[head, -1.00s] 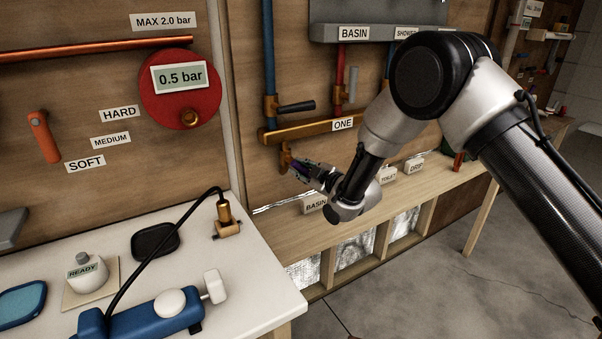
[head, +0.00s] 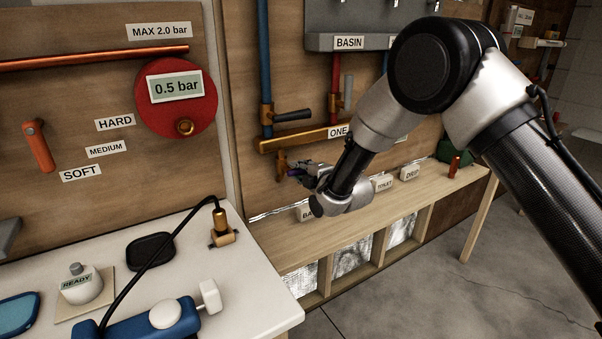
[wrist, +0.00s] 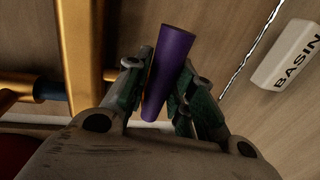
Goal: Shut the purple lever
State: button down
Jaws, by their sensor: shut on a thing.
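The purple lever (wrist: 172,68) is a smooth tapered handle in the wrist view, tilted slightly, lying between my two fingers. In the head view only a small purple bit (head: 293,171) shows at my fingertips, beside the brass valve (head: 281,164) under the brass pipe labelled ONE. My gripper (head: 297,173) is shut on the lever; its green-padded fingers (wrist: 160,88) are on either side of it in the wrist view. The lever's joint to the valve is hard to make out behind the fingers.
A brass pipe (wrist: 80,50) runs close left of my fingers in the wrist view. The BASIN tag block (wrist: 290,56) is at right, on the wooden bench (head: 285,235). A white table (head: 255,290) stands at front left.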

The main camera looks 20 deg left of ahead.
jog(key=shift+n, duration=0.3)
jog(key=c, duration=1.2)
grip_release()
jog(key=shift+s+r, duration=0.1)
jog(key=v, duration=1.2)
jog(key=shift+a, duration=0.1)
